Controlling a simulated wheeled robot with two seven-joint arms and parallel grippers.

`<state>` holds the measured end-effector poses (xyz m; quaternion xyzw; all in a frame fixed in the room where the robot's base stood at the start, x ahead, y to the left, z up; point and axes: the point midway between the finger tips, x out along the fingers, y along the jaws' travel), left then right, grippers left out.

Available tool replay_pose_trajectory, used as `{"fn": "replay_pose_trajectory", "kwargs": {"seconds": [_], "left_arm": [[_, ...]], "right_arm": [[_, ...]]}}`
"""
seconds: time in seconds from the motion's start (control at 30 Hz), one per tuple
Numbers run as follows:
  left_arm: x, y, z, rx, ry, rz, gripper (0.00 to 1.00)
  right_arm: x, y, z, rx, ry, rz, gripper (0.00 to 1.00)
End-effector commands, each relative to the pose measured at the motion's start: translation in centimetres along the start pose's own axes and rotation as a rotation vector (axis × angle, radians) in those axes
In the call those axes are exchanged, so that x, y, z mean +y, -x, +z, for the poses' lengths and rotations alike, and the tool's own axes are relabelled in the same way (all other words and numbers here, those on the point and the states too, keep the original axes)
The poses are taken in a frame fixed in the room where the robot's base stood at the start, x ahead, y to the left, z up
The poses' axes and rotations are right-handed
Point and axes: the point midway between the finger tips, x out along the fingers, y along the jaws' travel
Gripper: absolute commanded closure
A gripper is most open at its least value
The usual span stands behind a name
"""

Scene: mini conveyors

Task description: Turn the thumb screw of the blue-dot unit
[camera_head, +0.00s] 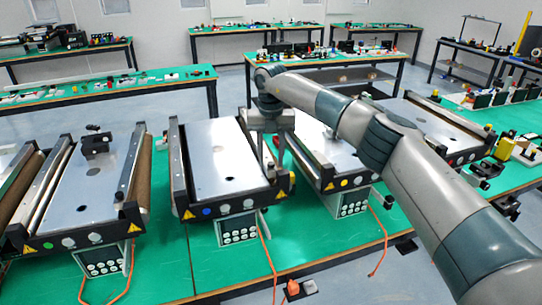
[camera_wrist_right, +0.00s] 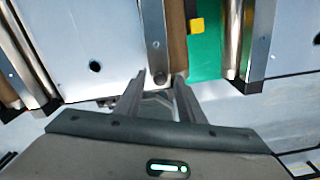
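The blue-dot unit is the middle mini conveyor (camera_head: 215,155), with a blue dot (camera_head: 207,211) on its front panel beside pale round knobs. My right gripper (camera_head: 271,165) hangs over this unit's right side rail, fingers pointing down. In the right wrist view the two fingers (camera_wrist_right: 159,98) stand apart with a gap between them. Just beyond the gap, a dark round end (camera_wrist_right: 160,77) shows on the rail; it may be the thumb screw, but I cannot tell. The fingers hide part of the rail in the head view. My left gripper is not in view.
Another conveyor (camera_head: 85,190) stands to the left. One with a yellow dot (camera_head: 344,183) stands close on the right, partly behind my right arm. A keypad box (camera_head: 237,230) and orange cable sit below the blue-dot panel. The green table (camera_head: 170,262) is bare between units.

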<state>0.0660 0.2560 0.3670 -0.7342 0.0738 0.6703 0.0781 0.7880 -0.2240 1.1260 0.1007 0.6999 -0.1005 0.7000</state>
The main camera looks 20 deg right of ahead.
Motion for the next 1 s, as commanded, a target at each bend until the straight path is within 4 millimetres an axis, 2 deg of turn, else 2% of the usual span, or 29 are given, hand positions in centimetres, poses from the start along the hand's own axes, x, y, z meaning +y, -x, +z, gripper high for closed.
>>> {"fn": "replay_pose_trajectory", "kwargs": {"seconds": [0.1,0.23,0.27,0.67,1.0], "left_arm": [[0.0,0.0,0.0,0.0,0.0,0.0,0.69],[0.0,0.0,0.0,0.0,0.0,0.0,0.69],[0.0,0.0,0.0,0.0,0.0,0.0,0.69],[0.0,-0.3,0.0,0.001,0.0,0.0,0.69],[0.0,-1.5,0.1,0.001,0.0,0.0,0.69]], "right_arm": [[0.0,0.0,0.0,0.0,0.0,0.0,0.65],[0.0,0.0,0.0,0.0,0.0,0.0,0.96],[0.0,0.0,0.0,0.0,0.0,0.0,1.0],[0.0,0.0,0.0,-0.001,0.031,0.0,1.0],[0.0,-0.1,0.1,-0.001,0.203,0.0,1.0]]}}
